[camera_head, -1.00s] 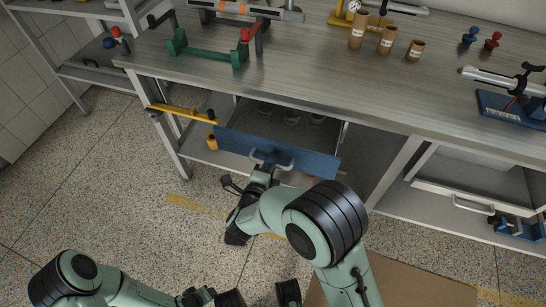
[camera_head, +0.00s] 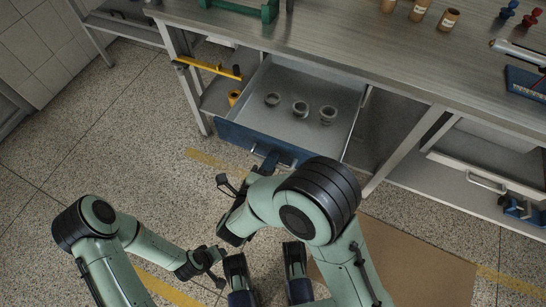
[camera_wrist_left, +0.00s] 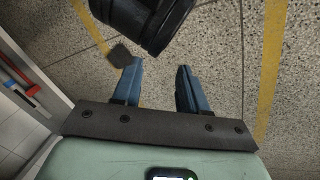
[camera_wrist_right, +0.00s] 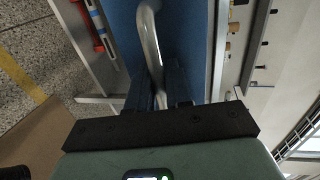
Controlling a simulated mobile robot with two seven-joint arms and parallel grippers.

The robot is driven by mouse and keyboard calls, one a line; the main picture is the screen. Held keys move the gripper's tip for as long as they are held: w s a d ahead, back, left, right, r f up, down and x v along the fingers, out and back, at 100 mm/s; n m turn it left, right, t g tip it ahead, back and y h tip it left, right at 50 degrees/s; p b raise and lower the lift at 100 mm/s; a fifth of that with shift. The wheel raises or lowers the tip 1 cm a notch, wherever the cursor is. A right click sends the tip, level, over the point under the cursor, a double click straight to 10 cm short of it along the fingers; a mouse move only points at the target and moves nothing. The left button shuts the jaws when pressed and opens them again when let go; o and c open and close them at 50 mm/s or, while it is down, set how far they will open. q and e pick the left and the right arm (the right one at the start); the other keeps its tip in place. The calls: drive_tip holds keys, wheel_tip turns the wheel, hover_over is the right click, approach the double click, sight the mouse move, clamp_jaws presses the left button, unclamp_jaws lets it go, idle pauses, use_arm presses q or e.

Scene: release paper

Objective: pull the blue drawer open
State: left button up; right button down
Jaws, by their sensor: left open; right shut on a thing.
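The blue drawer (camera_head: 235,139) under the workbench is pulled well out, with its grey inside showing. Three small ring-like pieces (camera_head: 300,108) lie on its floor. My right gripper (camera_head: 268,162) is at the drawer front, shut on its light metal handle (camera_head: 290,158). In the right wrist view the curved handle (camera_wrist_right: 150,40) runs down between the fingers of the right gripper (camera_wrist_right: 158,88), against the blue front. My left gripper (camera_wrist_left: 158,75) is open and empty above the floor in the left wrist view, away from the drawer.
The workbench top (camera_head: 330,50) carries brown bottles (camera_head: 419,10) and a green stand (camera_head: 240,8). A yellow tool (camera_head: 208,67) is left of the drawer. Another drawer (camera_head: 480,172) is at the right. Speckled floor (camera_head: 130,140) is clear at the left.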

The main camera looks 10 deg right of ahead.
drive_tip(key=c, duration=1.2)
unclamp_jaws()
use_arm(q)
drive_tip(key=s+r+p, duration=0.1)
drive_tip(key=s+d+r+g, duration=0.1)
drive_tip(key=shift+s+d+p, duration=0.15)
drive_tip(key=shift+s+p, duration=0.2)
use_arm(e)
drive_tip(key=v, duration=1.3)
drive_tip(key=shift+s+a+r, duration=0.1)
drive_tip(key=shift+s+a, duration=0.05)
drive_tip(key=shift+s, duration=0.05)
